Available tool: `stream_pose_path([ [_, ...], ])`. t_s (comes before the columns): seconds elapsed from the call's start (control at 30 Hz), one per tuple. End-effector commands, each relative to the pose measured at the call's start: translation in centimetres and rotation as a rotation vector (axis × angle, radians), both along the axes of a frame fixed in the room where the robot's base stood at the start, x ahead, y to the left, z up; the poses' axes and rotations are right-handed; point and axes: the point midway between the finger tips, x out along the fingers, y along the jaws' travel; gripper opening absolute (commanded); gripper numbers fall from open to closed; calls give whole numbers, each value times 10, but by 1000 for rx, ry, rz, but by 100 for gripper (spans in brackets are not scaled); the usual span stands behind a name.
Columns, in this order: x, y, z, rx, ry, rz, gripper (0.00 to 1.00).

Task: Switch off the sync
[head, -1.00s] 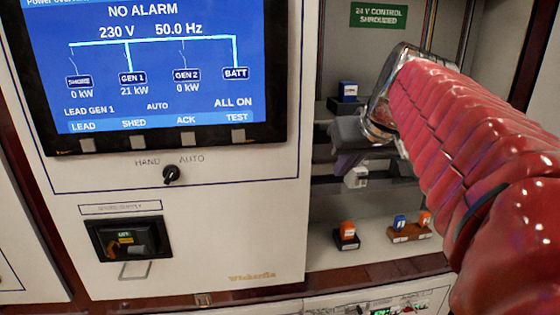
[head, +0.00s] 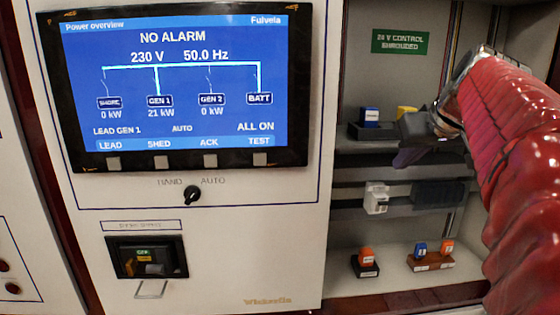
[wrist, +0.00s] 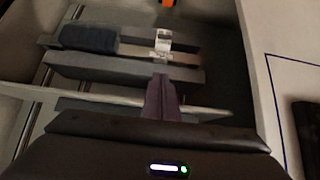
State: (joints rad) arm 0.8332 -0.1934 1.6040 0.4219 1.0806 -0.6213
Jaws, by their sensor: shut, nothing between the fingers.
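No label reading sync is legible. In the open bay, a pale module (head: 376,198) and a dark module (head: 438,193) sit side by side on the middle rail. The wrist view shows the pale module (wrist: 162,42) just beyond the fingertips and the dark module (wrist: 90,39) to its left. My gripper (head: 404,160) is above and in front of this rail, apart from the modules. Its fingers (wrist: 160,84) are shut and empty.
An orange piece (head: 366,262) and a wooden block (head: 432,263) with blue and orange pieces stand on the bay floor. The panel at left holds a screen (head: 180,85), a HAND/AUTO knob (head: 192,195) and a black recessed unit (head: 146,256). A green sign (head: 400,41) is above.

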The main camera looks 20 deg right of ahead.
Motion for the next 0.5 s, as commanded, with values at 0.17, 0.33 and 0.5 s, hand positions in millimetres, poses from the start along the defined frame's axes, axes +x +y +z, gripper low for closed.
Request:
stream_pose_path([
  [0.17, 16, -4, -19, 2, 2, 1, 0],
  [0.33, 33, -10, -37, 2, 3, 1, 0],
  [0.5, 51, -15, -57, 2, 2, 1, 0],
])
